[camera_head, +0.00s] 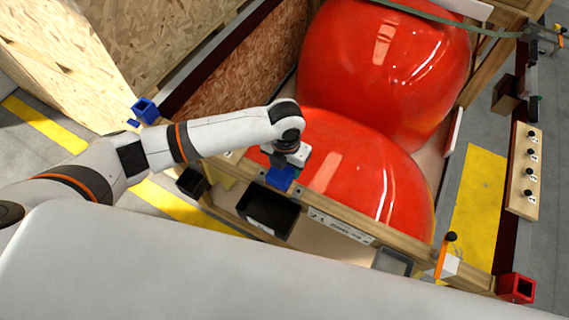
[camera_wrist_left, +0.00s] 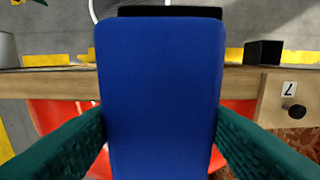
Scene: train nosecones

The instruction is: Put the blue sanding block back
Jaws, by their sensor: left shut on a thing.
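The blue sanding block (camera_head: 281,178) is held in my left gripper (camera_head: 284,168), low over the wooden rail at the front of the red nosecones. In the left wrist view the block (camera_wrist_left: 160,95) fills the middle, with a green finger pressed on each side. A black tray (camera_head: 267,212) sits just below and to the left of the block in the head view. Whether the block touches the rail or the tray cannot be told. My right gripper is not in view.
Two glossy red nosecones (camera_head: 385,75) lie in the wooden crate behind the gripper. A blue open box (camera_head: 145,109) is at the crate's left corner, and a red one (camera_head: 516,287) at the right. A small black box (camera_head: 192,181) and a grey tray (camera_head: 393,262) are along the rail.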

